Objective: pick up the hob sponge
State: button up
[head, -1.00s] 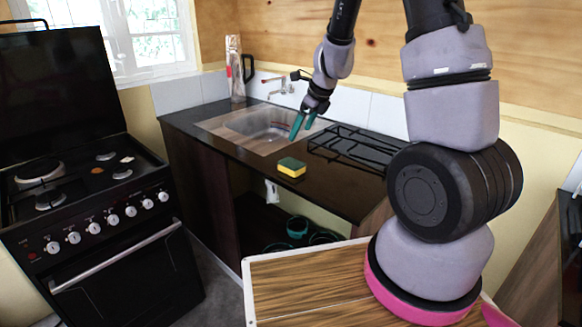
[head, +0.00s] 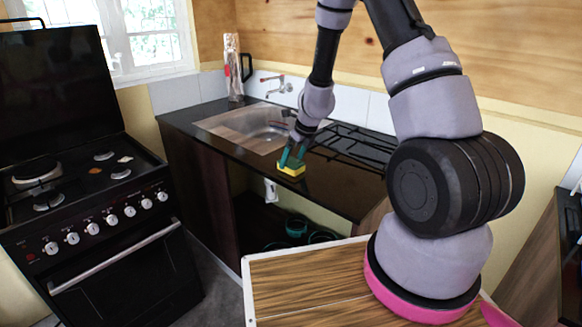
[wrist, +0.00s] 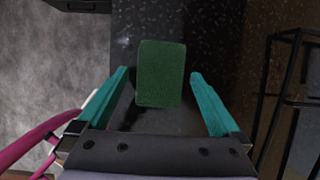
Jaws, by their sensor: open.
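The sponge (head: 291,170), yellow below and green on top, lies on the dark counter (head: 335,190) near its front edge. In the wrist view its green top (wrist: 161,73) shows between and slightly beyond the two teal fingers. My gripper (head: 291,157) is open and points down over the sponge, with a finger on either side of it in the wrist view (wrist: 160,82). There is a gap between each finger and the sponge in that view. The fingers partly hide the sponge in the head view.
A black wire rack (head: 350,143) stands on the counter to the right, and also shows at the right of the wrist view (wrist: 287,95). The sink (head: 262,127) lies behind the sponge. A black stove (head: 85,200) stands at left. Teal-rimmed cookware (head: 297,227) sits below the counter.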

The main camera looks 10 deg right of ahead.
aim_at(292, 163)
jog(key=shift+w+a+f, duration=0.1)
jog(key=shift+w+f, duration=0.05)
jog(key=shift+f, duration=0.2)
jog(key=shift+c, duration=0.3)
jog(key=c, duration=1.2)
jog(key=shift+r, duration=0.1)
notch_tip(292, 163, up, 10)
jog(key=shift+f, duration=0.1)
